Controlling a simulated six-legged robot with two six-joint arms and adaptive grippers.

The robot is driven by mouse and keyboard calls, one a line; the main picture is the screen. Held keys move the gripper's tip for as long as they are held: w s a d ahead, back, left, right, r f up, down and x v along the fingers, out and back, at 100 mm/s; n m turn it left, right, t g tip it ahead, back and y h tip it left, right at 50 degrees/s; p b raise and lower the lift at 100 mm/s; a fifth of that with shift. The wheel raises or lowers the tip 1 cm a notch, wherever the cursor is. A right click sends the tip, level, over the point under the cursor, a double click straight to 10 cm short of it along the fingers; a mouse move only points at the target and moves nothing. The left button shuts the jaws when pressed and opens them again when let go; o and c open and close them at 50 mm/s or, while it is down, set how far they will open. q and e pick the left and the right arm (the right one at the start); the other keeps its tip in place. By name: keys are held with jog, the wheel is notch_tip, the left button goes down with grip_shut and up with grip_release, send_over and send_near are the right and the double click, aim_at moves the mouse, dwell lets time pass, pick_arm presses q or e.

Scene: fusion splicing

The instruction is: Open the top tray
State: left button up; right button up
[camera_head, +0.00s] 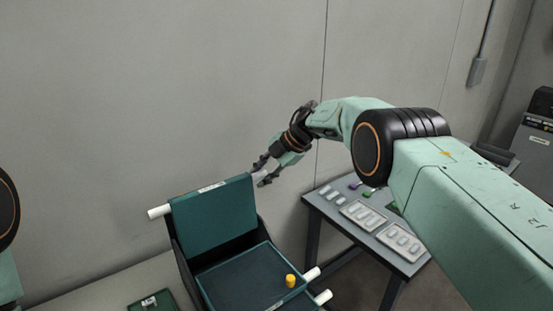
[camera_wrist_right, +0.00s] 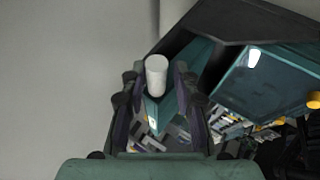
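The dark teal top tray (camera_head: 212,217) is tilted up steeply above the case, its flat face toward me. A white handle (camera_head: 159,211) sticks out at its left end. Below it lies a flat teal tray (camera_head: 240,285) with a small orange-yellow cylinder (camera_head: 291,281) on it. My right gripper (camera_head: 263,173) is at the top tray's upper right corner. In the right wrist view a white handle (camera_wrist_right: 156,76) shows between its fingers (camera_wrist_right: 158,85), which look apart with gaps beside the handle. My left gripper is out of view.
White handles (camera_head: 311,274) stick out on the case's right side. A grey table (camera_head: 320,205) with pale trays (camera_head: 362,215) stands to the right. A teal item (camera_head: 152,303) lies at the bottom left. The wall is close behind.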

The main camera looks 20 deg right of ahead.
jog(key=v, duration=1.2)
jog(key=shift+s, duration=0.25)
jog(key=shift+f, duration=0.1)
jog(key=shift+w+f, duration=0.1)
jog(key=shift+w, duration=0.05)
jog(key=shift+a, duration=0.1)
